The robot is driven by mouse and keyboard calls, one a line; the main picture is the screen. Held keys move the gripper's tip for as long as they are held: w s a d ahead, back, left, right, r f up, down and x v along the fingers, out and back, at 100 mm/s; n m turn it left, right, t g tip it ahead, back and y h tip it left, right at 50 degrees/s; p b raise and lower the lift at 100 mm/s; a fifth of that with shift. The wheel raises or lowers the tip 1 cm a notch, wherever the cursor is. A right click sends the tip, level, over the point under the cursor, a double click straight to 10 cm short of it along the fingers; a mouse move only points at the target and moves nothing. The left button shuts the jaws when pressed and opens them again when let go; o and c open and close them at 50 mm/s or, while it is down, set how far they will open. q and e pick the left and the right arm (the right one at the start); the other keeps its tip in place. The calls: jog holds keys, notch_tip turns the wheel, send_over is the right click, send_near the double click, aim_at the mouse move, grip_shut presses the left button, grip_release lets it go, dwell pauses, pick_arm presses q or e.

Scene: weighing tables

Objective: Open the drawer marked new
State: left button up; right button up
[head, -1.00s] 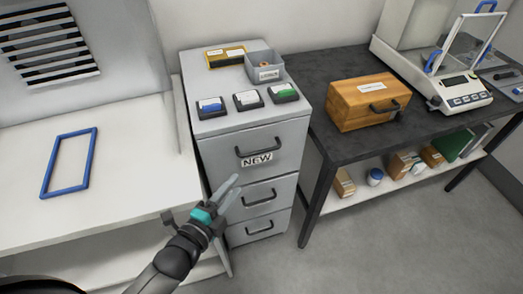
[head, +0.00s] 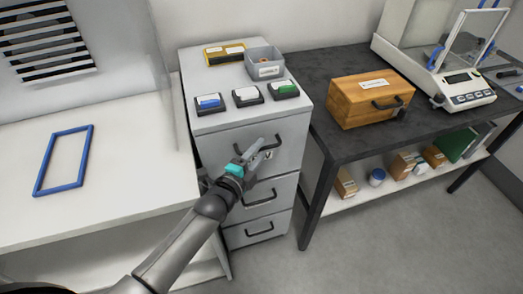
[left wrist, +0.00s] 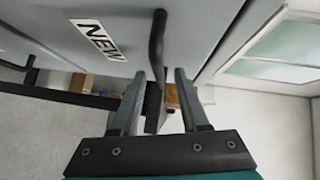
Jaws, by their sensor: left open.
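The drawer marked NEW (head: 215,150) is the top one of a grey cabinet and looks shut. Its NEW label (left wrist: 97,39) is clear in the left wrist view but mostly hidden by my gripper in the head view. Its dark bar handle (left wrist: 157,40) runs between my fingers in the left wrist view. My left gripper (head: 266,147) is open in front of the handle, which it partly covers in the head view. It also shows in the left wrist view (left wrist: 161,78); I cannot tell whether the fingers touch the handle. My right gripper is not in view.
Two lower drawers (head: 285,190) look shut. Small trays and a grey bin (head: 264,63) stand on the cabinet. A white bench (head: 120,185) with a blue frame (head: 64,160) is left. A dark table (head: 340,149) with a wooden box (head: 362,100) and a balance is right.

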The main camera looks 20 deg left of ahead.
pick_arm(q)
jog(key=shift+x, duration=1)
jog(key=shift+c, duration=0.3)
grip_shut()
dwell(0.5)
